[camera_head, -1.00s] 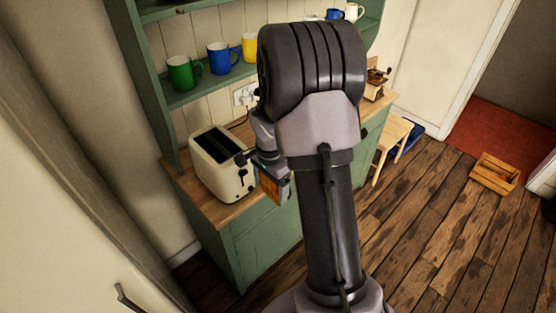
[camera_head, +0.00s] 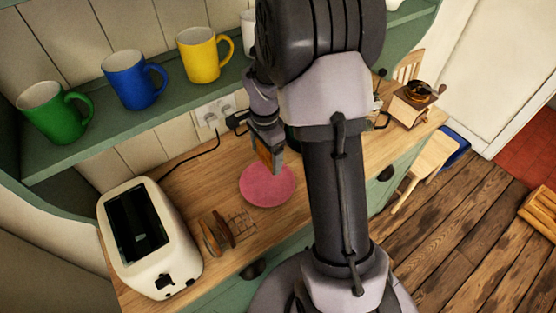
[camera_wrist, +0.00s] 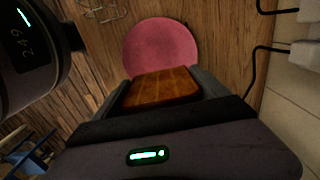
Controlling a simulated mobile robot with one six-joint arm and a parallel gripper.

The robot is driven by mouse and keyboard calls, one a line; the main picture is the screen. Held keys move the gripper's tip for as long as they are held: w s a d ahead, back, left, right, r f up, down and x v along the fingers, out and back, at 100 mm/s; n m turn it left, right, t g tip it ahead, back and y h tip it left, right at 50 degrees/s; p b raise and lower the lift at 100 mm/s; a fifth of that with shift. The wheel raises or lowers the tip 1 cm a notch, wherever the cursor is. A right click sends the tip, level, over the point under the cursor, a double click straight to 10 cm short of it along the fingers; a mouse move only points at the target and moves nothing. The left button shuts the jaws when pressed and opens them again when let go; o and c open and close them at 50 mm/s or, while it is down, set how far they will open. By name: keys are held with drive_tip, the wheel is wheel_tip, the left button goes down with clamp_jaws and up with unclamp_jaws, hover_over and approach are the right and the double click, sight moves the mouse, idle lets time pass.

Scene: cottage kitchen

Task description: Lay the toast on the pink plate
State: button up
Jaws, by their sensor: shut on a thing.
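The toast (camera_wrist: 162,87) is a browned slice held between the two fingers of my gripper (camera_wrist: 160,92) in the wrist view. In the head view the toast (camera_head: 264,157) hangs roughly upright from my gripper (camera_head: 267,150). The pink plate (camera_head: 268,187) lies flat on the wooden counter, just below and in front of the toast, and is empty where it shows. In the wrist view the pink plate (camera_wrist: 160,42) lies beyond the toast, which overlaps its near edge. The toast appears to be above the plate; I cannot tell the exact gap.
Green (camera_head: 52,112), blue (camera_head: 134,80) and yellow mugs (camera_head: 203,54) stand on the shelf above. A coffee grinder (camera_head: 412,102) is at right.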

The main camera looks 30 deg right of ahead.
drive_tip(key=f, duration=0.3)
drive_tip(key=f+b, duration=0.1)
drive_tip(key=f, duration=0.2)
drive_tip(key=f+b, duration=0.1)
drive_tip(key=f, duration=0.2)
drive_tip(key=shift+s+a+f, duration=0.2)
drive_tip(key=shift+a+f, duration=0.05)
drive_tip(key=shift+w+d+f+b, duration=0.1)
drive_tip(key=shift+f+b, duration=0.2)
drive_tip(key=shift+b, duration=0.05)
drive_tip(key=o, duration=0.6)
wheel_tip(320, 180, up, 12)
drive_tip(key=p, duration=0.3)
drive_tip(key=s+a+r+n+t, duration=0.25)
drive_tip(key=a+r, duration=0.25)
drive_tip(key=r, duration=0.5)
drive_tip(key=s+a+r+n+t, duration=0.1)
drive_tip(key=s+a+r+n, duration=0.2)
drive_tip(key=s, duration=0.2)
drive_tip(key=s+a+r+n+t+y, duration=0.1)
drive_tip(key=s+a+r+n, duration=0.2)
drive_tip(key=s+a+n, duration=0.1)
drive_tip(key=s+a+r+n+t, duration=0.1)
drive_tip(key=s+a+r+n, duration=0.2)
drive_tip(key=s, duration=0.3)
drive_tip(key=shift+s+a+r+n+y, duration=0.35)
drive_tip(key=shift+a+r+y, duration=0.1)
drive_tip(key=shift+a, duration=0.2)
